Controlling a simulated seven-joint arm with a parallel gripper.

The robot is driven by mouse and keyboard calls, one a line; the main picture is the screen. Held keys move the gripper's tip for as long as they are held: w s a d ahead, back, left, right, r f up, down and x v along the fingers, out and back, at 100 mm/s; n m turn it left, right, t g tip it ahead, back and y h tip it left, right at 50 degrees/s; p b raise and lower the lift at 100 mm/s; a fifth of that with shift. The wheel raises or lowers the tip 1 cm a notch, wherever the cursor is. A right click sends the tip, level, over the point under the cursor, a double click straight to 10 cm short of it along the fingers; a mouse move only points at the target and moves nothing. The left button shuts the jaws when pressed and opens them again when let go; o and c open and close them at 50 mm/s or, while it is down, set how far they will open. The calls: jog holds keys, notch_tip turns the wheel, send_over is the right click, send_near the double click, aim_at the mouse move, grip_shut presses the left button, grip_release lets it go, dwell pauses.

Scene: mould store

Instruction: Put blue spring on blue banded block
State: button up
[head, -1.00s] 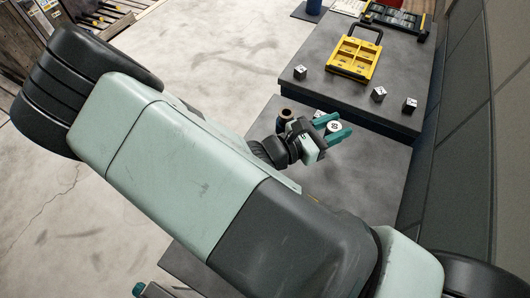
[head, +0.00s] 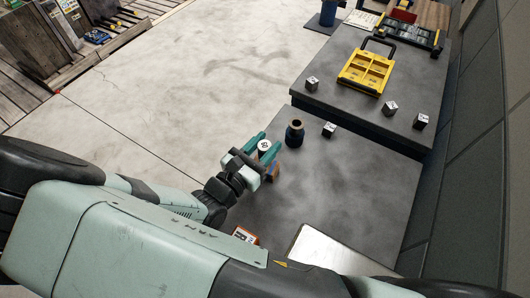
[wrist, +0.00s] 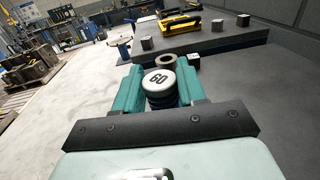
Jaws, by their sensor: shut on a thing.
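My gripper (head: 266,148) is shut on a spring with a round white cap, seen from above. In the wrist view the spring (wrist: 160,82) stands between the teal fingers (wrist: 160,92), its cap marked with digits and its ribbed body dark blue below. Its lower end is hidden. Several small grey metal blocks stand around: one (head: 329,129) on the near bench, others (head: 312,83), (head: 390,107), (head: 420,121) on the far bench. Their bands are too small to tell, so I cannot say which is blue banded.
A dark round pot with a brown rim (head: 295,133) stands just right of my gripper. A yellow organiser (head: 367,71) sits on the raised far bench (head: 340,100). A pale plate (head: 335,255) lies at the near edge. The near bench's middle is clear.

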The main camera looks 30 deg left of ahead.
jog(key=shift+f, duration=1.7)
jog(key=shift+f, duration=0.1)
jog(key=o, duration=1.1)
jog(key=shift+s, duration=0.15)
jog(key=s, duration=0.2)
jog(key=shift+s+a, duration=0.15)
jog(key=shift+s, duration=0.25)
notch_tip(320, 180, up, 7)
jog(key=shift+r, duration=0.15)
